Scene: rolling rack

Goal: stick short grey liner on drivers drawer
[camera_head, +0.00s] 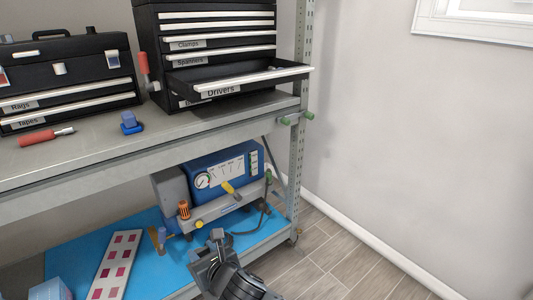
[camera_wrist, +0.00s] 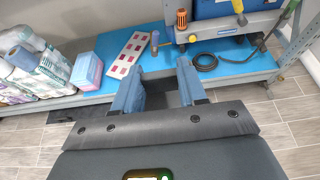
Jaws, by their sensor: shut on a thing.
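The Drivers drawer (camera_head: 285,73) is pulled out of the black tool chest at the top of the rack, in the head view. Its white front edge and label face me, and its inside shows only as a narrow dark strip. My gripper (camera_head: 217,240) is low in front of the rack's lower shelf, well below the drawer. In the wrist view my gripper (camera_wrist: 158,82) has its two blue fingers apart, with a plain grey piece (camera_wrist: 166,98) between them, which looks like the short grey liner. Its outline is hard to make out.
The upper shelf (camera_head: 100,150) holds a black toolbox (camera_head: 70,75), a red screwdriver (camera_head: 45,136) and a blue object (camera_head: 130,122). On the lower blue mat are a blue gauge unit (camera_head: 225,170) and a spotted panel (camera_head: 115,265). The right wall and floor are clear.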

